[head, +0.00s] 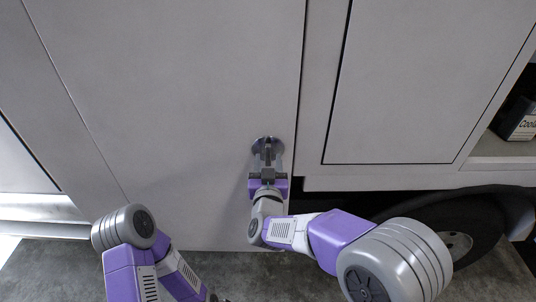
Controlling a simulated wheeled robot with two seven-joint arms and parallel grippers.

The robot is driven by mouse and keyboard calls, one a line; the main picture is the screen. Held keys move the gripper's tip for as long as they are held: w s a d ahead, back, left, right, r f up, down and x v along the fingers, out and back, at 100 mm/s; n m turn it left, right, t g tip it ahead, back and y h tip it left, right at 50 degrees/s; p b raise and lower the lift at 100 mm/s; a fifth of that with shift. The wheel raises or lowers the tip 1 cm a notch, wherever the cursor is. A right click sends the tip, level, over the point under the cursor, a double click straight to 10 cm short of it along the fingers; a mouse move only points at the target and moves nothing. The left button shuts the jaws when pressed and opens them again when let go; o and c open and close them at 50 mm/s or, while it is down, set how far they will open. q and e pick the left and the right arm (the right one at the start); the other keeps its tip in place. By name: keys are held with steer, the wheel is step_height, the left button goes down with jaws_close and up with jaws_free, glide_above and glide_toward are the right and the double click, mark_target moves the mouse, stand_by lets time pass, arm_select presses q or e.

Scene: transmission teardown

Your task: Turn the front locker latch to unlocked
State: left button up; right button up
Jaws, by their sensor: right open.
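The front locker latch (257,146) is a round grey disc low on the large grey locker door (180,90), near its right edge. My right gripper (267,157) reaches up to it from below, with its open fingers at the latch handle. The fingers cover much of the handle, so I cannot tell its exact angle or whether they touch it. My left arm is at the lower left, and its gripper is not visible.
A second closed panel (420,90) is to the right of the door seam. A dark wheel (470,230) sits below it. An open compartment at the far right holds a box (522,122). Grey floor (50,270) lies below.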

mark_target(268, 153)
steer(key=shift+w, duration=1.3)
jaws_close()
